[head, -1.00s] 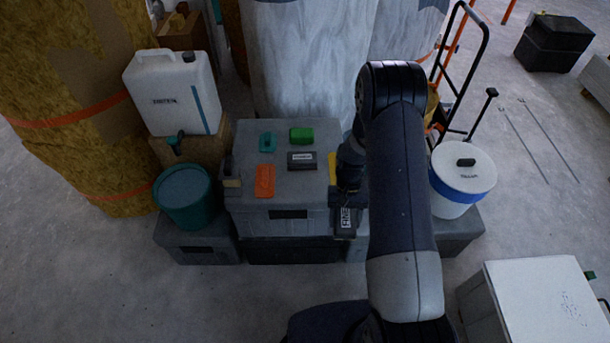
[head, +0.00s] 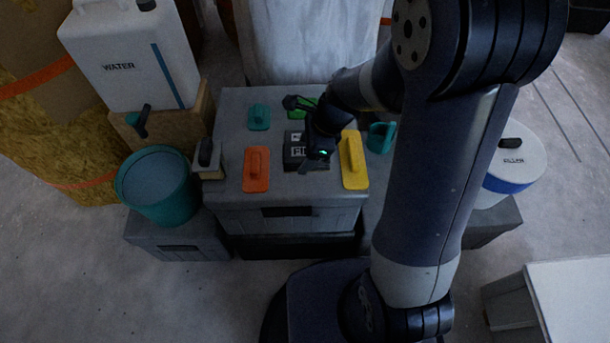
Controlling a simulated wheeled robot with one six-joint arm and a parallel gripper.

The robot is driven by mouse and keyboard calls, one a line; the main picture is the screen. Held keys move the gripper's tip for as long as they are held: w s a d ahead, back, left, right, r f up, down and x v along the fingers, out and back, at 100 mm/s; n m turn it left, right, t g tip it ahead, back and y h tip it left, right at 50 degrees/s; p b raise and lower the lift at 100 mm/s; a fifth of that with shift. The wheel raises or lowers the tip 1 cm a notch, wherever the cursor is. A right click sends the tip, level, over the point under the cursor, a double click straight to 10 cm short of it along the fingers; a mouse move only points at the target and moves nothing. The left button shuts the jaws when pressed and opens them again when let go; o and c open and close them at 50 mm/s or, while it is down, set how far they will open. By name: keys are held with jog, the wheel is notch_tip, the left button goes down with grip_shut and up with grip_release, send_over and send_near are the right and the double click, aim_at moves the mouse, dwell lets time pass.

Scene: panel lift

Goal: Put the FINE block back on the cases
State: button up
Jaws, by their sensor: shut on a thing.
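The FINE block (head: 299,153) is dark grey with a white label, of which only the first letters show. My gripper (head: 320,148) is shut on it, over the top of the grey cases (head: 228,116). The gripper hides the block's right part. The block is close in front of another dark block with a white label (head: 296,138), partly hidden. I cannot tell whether the held block touches the case top or the other block.
On the case top are an orange float (head: 256,172), a yellow float (head: 353,160), a small teal float (head: 259,117) and a green block (head: 303,108), partly hidden. A teal bucket (head: 158,190) and water canister (head: 130,55) stand left, a white drum (head: 513,165) right.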

aim_at(300, 181)
notch_tip(300, 181, down, 9)
jog(key=b, duration=0.3)
jog(key=shift+f, duration=0.25)
jog(key=o, duration=1)
jog(key=p+v, duration=0.4)
jog(key=v, duration=0.8)
jog(key=shift+r, duration=0.25)
